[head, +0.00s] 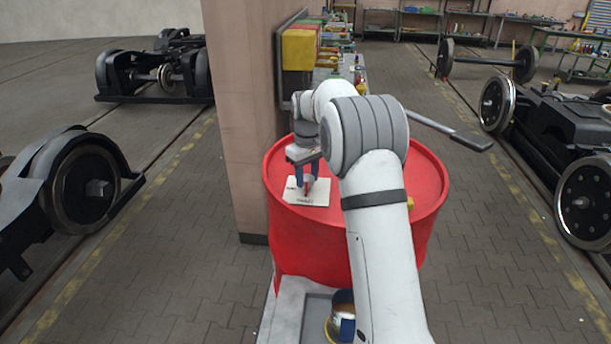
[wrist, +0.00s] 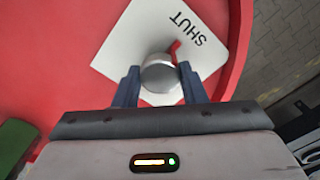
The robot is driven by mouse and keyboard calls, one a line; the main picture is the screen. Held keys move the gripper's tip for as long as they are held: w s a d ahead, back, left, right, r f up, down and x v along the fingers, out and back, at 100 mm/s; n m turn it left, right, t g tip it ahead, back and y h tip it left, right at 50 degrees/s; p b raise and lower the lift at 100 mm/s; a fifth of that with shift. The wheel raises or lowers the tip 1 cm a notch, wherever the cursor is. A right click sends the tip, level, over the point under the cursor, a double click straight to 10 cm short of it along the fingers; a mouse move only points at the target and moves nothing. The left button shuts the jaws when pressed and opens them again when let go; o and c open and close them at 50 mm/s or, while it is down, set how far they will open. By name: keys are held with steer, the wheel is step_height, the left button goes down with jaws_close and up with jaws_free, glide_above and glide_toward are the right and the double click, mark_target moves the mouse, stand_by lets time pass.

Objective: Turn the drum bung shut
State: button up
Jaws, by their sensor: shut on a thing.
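The red drum (head: 428,178) stands upright beside the pillar, with my arm reaching over its top. A white label plate (head: 303,199) lies on the drum lid; in the wrist view the plate (wrist: 135,37) reads "SHUT" at one corner. In the head view my gripper (head: 306,183) hides most of the bung.
A pillar (head: 240,120) stands close left of the drum. A yellow box (head: 299,48) is on the panel behind it. A grey paddle-ended bar (head: 450,130) shows right of my arm. Wheelsets and bogies (head: 85,185) stand on both sides; paved floor (head: 490,250) at right is clear.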

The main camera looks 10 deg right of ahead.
mark_target(307, 177)
steer(key=shift+w+r, duration=0.1)
steer(key=shift+r, duration=0.1)
steer(key=o, duration=1)
steer(key=shift+f, duration=0.15)
steer(key=shift+c, duration=0.2)
step_height(307, 177, up, 8)
steer(key=shift+f+b, duration=0.25)
steer(key=shift+b, duration=0.35)
steer(key=shift+r, duration=0.15)
